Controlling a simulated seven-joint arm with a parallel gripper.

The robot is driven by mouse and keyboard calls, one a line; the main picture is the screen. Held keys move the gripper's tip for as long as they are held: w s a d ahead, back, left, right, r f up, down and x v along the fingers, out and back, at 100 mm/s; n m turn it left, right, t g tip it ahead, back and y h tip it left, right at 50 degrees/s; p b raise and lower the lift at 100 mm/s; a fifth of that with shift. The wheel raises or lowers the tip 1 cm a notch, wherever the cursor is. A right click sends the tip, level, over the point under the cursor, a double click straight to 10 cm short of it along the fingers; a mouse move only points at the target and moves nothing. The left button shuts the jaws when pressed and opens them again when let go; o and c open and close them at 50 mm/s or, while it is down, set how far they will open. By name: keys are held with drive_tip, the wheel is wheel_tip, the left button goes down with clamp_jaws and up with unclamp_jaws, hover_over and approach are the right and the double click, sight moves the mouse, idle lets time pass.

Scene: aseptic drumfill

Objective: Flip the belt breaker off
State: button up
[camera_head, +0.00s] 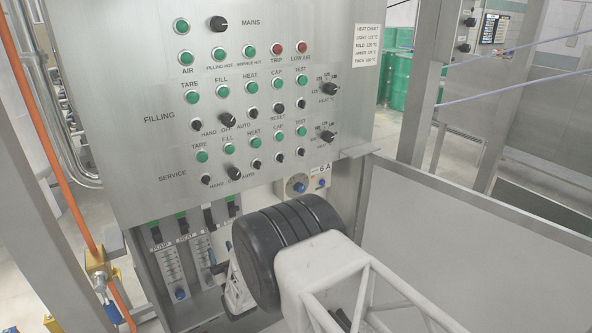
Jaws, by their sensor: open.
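A row of black breaker switches with green marks sits in the recess below the control panel. The first breaker (156,234) is labelled PUMP, and the second breaker (183,225) has a label that seems to read HEAT. The third breaker (210,219) and the fourth breaker (233,208) stand to their right. Their labels are too small or covered, so I cannot tell which is the belt breaker. My gripper (232,288) is low in front of the recess, below the right-hand breakers. It is open, mostly hidden behind my black wrist, and I see nothing held.
The steel panel (120,105) above carries green and red lamps and black knobs. A 6 A dial unit (297,186) is right of the breakers. An orange pipe (60,170) runs at left, a steel wall (470,250) at right.

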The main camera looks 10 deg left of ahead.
drive_tip(key=w+d+r+n+g+h, duration=0.1)
drive_tip(key=w+d+r+g+h, duration=0.2)
drive_tip(key=w+d+r+h, duration=0.65)
drive_tip(key=w+d+r+m+g+h, duration=0.1)
drive_tip(key=d+r+m+g+h, duration=0.15)
drive_tip(key=d+r, duration=0.55)
drive_tip(key=d+r+m+g+h, duration=0.1)
drive_tip(key=d+r+h, duration=0.3)
drive_tip(key=d, duration=0.8)
drive_tip(key=s+d+r+m+g+h, duration=0.1)
drive_tip(key=s+d+r+m+g, duration=0.2)
drive_tip(key=s+d, duration=0.55)
drive_tip(key=s+d+r+m+g+h, duration=0.1)
drive_tip(key=s+d+r+g+h, duration=0.1)
drive_tip(key=s+d+r, duration=0.5)
drive_tip(key=s+d+m+g, duration=0.1)
drive_tip(key=s+d, duration=0.3)
drive_tip(key=s, duration=0.5)
drive_tip(key=s+d+f+g+h, duration=0.1)
drive_tip(key=s+d+g, duration=0.2)
drive_tip(key=s, duration=0.6)
drive_tip(key=s+d+m+g, duration=0.1)
drive_tip(key=s+d+g, duration=0.1)
drive_tip(key=s+d, duration=0.3)
drive_tip(key=s, duration=0.4)
drive_tip(key=shift+d+f+m, duration=0.2)
drive_tip(key=shift+d+m, duration=0.1)
drive_tip(key=shift+m, duration=0.05)
